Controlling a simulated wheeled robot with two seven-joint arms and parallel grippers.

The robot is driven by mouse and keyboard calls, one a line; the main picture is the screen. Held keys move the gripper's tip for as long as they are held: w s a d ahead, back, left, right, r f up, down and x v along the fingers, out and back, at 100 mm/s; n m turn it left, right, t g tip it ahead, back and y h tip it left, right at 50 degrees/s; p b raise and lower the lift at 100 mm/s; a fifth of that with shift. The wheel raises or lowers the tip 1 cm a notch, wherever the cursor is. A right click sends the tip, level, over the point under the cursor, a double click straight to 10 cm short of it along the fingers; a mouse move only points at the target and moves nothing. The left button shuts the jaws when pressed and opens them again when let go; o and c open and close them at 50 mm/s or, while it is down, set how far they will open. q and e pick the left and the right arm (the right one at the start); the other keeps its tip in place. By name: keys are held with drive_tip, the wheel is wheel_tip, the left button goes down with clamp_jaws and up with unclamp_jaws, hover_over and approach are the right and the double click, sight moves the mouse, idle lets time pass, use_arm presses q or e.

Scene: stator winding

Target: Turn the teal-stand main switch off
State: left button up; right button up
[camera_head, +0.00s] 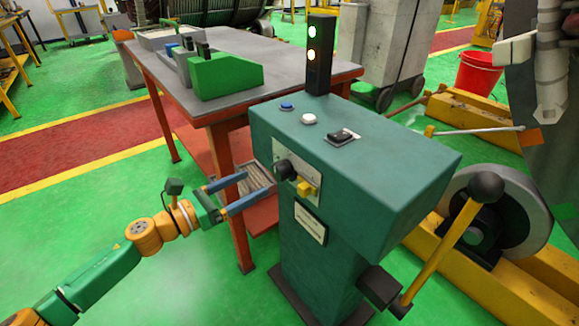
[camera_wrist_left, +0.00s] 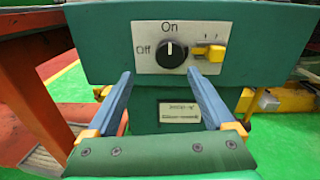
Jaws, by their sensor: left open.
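The teal stand (camera_head: 350,155) has a slanted control box on a narrow column. On its front plate is the black round main switch (camera_head: 284,169), which also shows in the left wrist view (camera_wrist_left: 171,54). In that view its white mark points up toward "On", with "Off" printed to its left. My left gripper (camera_head: 258,182) is open and empty, in front of and a little below the switch. In the left wrist view my left gripper (camera_wrist_left: 158,73) has its blue fingers spread on either side below the switch, apart from it. My right gripper is not in view.
A yellow lever (camera_head: 306,188) sits right of the switch on the same plate. Blue and white buttons and a lit signal tower (camera_head: 319,55) are on the stand's top. A red-legged table (camera_head: 240,45) stands behind. A long yellow handle (camera_head: 440,245) rises at right.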

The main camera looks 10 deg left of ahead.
sight(275, 172)
use_arm(q)
drive_tip(key=d+r, duration=0.1)
drive_tip(key=w+d+r+m+h+p, duration=0.1)
drive_tip(key=shift+w+d, duration=0.1)
drive_tip(key=shift+d, duration=0.25)
drive_tip(key=x, duration=0.1)
drive_tip(key=p+x, duration=0.1)
drive_tip(key=x, duration=0.1)
drive_tip(key=shift+w+d+f, duration=0.15)
drive_tip(key=shift+w+f, duration=0.05)
drive_tip(key=shift+f, duration=0.15)
drive_tip(key=shift+w+d+f, duration=0.1)
drive_tip(key=shift+w, duration=0.1)
drive_tip(key=shift+c, duration=0.4)
drive_tip(key=c, duration=1.3)
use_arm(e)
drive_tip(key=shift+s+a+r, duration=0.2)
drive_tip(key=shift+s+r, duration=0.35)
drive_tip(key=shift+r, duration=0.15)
